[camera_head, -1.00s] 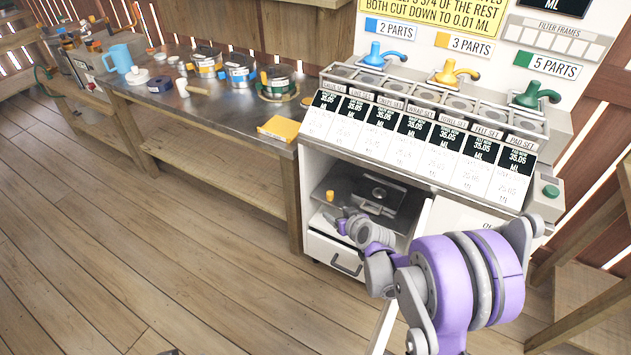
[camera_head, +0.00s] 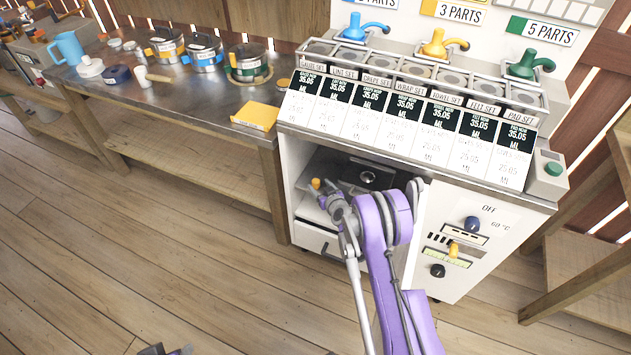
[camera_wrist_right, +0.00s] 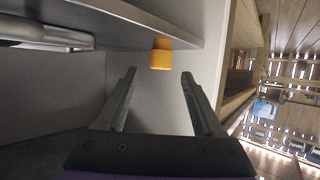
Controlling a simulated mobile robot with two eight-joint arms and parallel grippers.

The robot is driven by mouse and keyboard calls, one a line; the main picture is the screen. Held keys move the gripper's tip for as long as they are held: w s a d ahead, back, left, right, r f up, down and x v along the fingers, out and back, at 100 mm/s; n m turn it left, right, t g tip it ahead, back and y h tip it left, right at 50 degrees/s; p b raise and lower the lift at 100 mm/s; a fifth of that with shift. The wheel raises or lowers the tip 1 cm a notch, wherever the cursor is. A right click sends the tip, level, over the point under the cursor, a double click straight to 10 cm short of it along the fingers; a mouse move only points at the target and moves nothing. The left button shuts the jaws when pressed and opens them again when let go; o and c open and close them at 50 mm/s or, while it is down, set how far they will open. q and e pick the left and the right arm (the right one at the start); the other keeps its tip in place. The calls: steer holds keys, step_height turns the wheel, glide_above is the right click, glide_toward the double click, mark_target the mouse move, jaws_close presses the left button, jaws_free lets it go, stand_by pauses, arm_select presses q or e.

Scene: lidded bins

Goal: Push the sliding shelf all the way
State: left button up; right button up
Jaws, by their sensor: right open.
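The sliding shelf (camera_head: 333,172) is a grey board inside the open white cabinet (camera_head: 283,215), with an orange knob (camera_head: 316,184) at its left front. My right gripper (camera_head: 335,203) is at the cabinet opening, close to the knob; my arm hides part of the shelf. In the right wrist view the shelf (camera_wrist_right: 135,14) crosses the top, and the orange knob (camera_wrist_right: 161,54) hangs from its edge. The knob lies just beyond the open fingertips of my right gripper (camera_wrist_right: 158,75), roughly between them. Contact with the knob cannot be told.
A metal fixture with a round part (camera_head: 367,178) sits on the shelf. A white drawer (camera_head: 312,240) is below. A metal-topped bench (camera_head: 200,100) with pots is at left.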

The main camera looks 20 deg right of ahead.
mark_target(316, 181)
steer(key=shift+x, duration=2.3)
